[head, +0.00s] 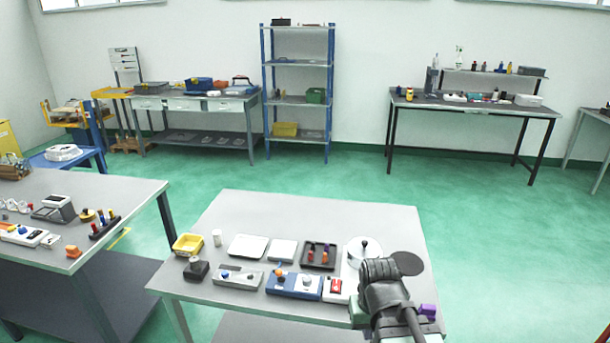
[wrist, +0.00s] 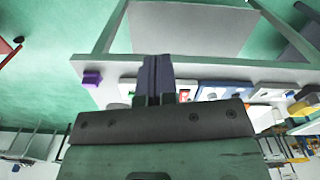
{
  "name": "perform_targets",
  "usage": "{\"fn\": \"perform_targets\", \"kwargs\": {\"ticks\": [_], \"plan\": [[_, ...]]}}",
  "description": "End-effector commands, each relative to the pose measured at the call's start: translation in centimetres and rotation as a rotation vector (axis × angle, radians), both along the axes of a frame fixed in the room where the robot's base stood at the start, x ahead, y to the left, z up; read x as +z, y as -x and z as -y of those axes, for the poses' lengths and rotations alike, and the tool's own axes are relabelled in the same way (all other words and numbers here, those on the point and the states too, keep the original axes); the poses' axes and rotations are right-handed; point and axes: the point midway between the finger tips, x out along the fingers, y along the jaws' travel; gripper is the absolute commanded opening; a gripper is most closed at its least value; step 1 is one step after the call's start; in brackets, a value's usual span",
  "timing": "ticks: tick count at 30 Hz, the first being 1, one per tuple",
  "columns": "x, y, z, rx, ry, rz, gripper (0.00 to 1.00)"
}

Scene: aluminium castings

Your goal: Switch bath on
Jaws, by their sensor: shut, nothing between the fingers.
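No vessel that I can clearly recognise as the bath shows. A white switch box with a red switch (head: 336,287) stands near the front edge of the near table, just left of my gripper (head: 378,272). The wrist view shows a white box with red and green parts (wrist: 185,95) beside the fingers. A blue-and-white box with knobs (head: 294,283) is left of it, and a grey box with a blue knob (head: 238,278) further left. My gripper's fingers (wrist: 155,78) are together and empty; their tips are hidden in the head view.
The near table (head: 225,215) also bears a yellow bin (head: 187,244), white plates (head: 248,247), a dark tray (head: 318,256), a round white dish (head: 357,252) and a purple block (head: 428,311). Its back strip is clear. Another bench (head: 130,190) stands left.

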Motion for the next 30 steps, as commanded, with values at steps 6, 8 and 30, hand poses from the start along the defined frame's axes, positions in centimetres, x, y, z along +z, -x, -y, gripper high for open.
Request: {"fn": "perform_targets", "kwargs": {"ticks": [6, 8, 30], "plan": [[0.4, -10.4, -1.4, 0.136, 0.008, 0.020, 0.00], [0.6, -16.0, -2.1, 0.338, 0.020, 0.041, 0.00], [-2.0, -27.3, -2.9, 1.344, 0.117, 0.094, 0.00]]}}
